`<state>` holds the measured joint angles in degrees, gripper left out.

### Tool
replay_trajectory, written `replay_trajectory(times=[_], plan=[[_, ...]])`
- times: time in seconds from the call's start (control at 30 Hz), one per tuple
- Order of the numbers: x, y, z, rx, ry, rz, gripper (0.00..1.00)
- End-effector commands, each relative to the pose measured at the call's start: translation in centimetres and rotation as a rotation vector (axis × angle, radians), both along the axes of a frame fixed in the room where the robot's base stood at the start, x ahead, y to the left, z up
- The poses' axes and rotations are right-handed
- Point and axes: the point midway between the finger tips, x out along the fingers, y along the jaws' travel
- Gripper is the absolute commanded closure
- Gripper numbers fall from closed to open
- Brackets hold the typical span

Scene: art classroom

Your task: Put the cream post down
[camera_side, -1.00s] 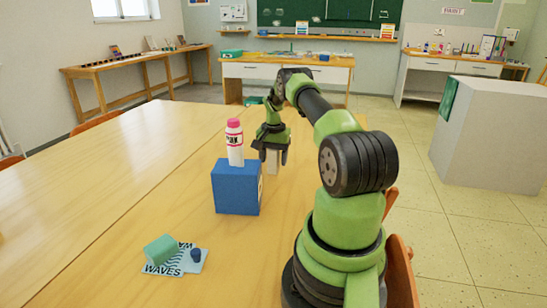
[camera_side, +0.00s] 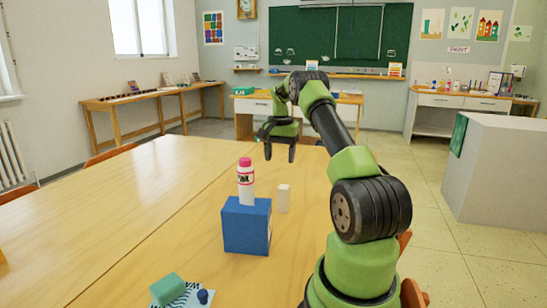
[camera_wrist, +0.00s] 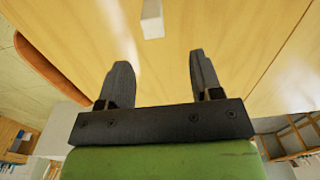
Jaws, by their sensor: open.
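The cream post (camera_side: 284,198) stands upright on the wooden table, just right of and behind the blue box in the side view. In the wrist view the cream post (camera_wrist: 152,20) shows at the top edge, beyond the fingertips and partly cut off by the frame. My gripper (camera_side: 280,158) is open and empty, raised above the table and clear of the post. In the wrist view its two fingers (camera_wrist: 158,75) are spread apart with bare table between them.
A blue box (camera_side: 246,226) stands on the table with a white, pink-capped bottle (camera_side: 246,183) on top. A teal block (camera_side: 167,289) and a small dark blue piece (camera_side: 203,296) rest on a patterned card at the front. The table's left side is clear.

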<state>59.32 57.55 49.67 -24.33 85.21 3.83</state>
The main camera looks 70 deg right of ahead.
Motion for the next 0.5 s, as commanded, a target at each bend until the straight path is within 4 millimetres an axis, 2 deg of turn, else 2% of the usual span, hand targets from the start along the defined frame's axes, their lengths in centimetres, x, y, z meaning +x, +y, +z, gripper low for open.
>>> replay_trajectory(times=[0.07, 0.17, 0.27, 0.37, 0.5], plan=[[1.9, 2.0, 2.5, -0.025, -0.026, 0.070, 0.41], [4.5, 6.1, 6.4, -0.061, -0.074, 0.193, 0.41], [6.3, 11.6, 10.2, -0.099, -0.134, 0.331, 0.41], [6.7, 17.2, 13.3, -0.132, -0.200, 0.466, 0.41], [5.2, 24.9, 16.2, -0.169, -0.298, 0.646, 0.41]])
